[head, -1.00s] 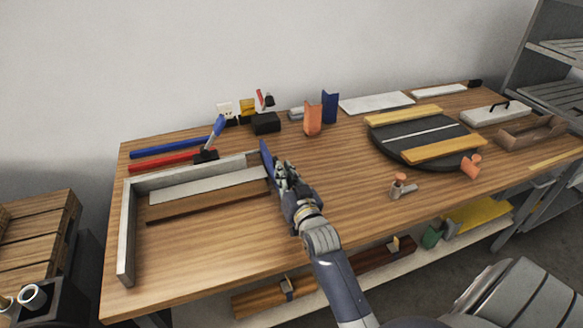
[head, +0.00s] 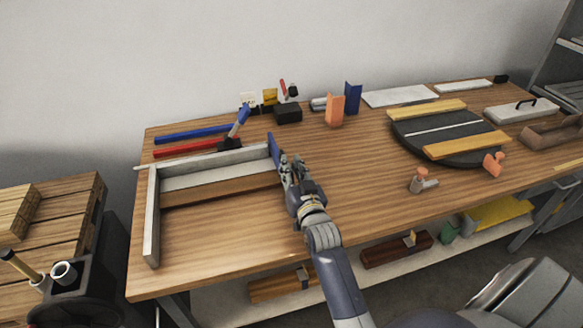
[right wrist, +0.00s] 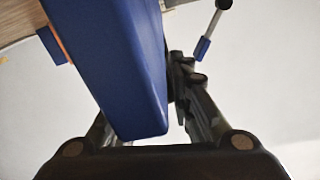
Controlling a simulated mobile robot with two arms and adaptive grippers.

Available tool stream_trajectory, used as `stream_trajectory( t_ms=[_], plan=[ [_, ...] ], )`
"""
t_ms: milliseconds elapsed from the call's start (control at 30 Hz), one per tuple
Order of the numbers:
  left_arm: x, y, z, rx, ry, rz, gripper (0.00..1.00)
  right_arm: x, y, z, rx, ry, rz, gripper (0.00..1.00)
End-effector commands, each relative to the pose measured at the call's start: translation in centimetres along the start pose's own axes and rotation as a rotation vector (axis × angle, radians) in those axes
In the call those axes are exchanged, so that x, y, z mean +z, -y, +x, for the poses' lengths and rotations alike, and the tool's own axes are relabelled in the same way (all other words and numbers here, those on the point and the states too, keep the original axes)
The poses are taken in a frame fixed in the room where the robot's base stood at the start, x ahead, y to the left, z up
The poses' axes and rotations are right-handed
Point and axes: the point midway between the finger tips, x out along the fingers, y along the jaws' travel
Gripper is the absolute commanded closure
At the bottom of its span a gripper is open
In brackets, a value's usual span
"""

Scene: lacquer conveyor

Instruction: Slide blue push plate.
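The blue push plate (head: 274,148) stands upright at the right end of the grey frame (head: 152,215) in the head view. My right gripper (head: 291,172) is at the plate's right side and appears to touch it. In the right wrist view the plate (right wrist: 125,75) fills the middle. One finger (right wrist: 188,90) shows close against its right side. The other fingertip is hidden behind the plate, so I cannot tell whether the fingers are closed together or around it. My left gripper is not in view.
A white strip (head: 215,176) and a brown strip (head: 215,191) lie inside the frame. Red and blue bars (head: 195,134) lie behind it. The table right of my arm is clear up to a small orange-topped piece (head: 418,182) and a black round board (head: 450,127).

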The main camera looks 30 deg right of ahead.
Motion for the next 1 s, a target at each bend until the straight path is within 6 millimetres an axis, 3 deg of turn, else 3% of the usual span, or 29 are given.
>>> stream_trajectory(
  t_ms=[33, 433, 800, 1000],
  plan=[
    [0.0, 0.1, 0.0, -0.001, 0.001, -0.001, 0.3, -0.3, 0.7, 0.1, -0.01, -0.006, 0.004, 0.7],
    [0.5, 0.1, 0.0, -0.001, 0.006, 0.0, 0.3, -0.1, 0.4, -0.3, -0.006, -0.001, 0.0, 0.7],
    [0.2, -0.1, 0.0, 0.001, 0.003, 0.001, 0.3, 0.0, 0.7, -5.6, -0.009, -0.001, 0.001, 0.7],
    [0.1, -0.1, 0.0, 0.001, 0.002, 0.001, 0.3, -0.1, 0.8, -7.2, -0.01, -0.002, 0.0, 0.7]
  ],
)
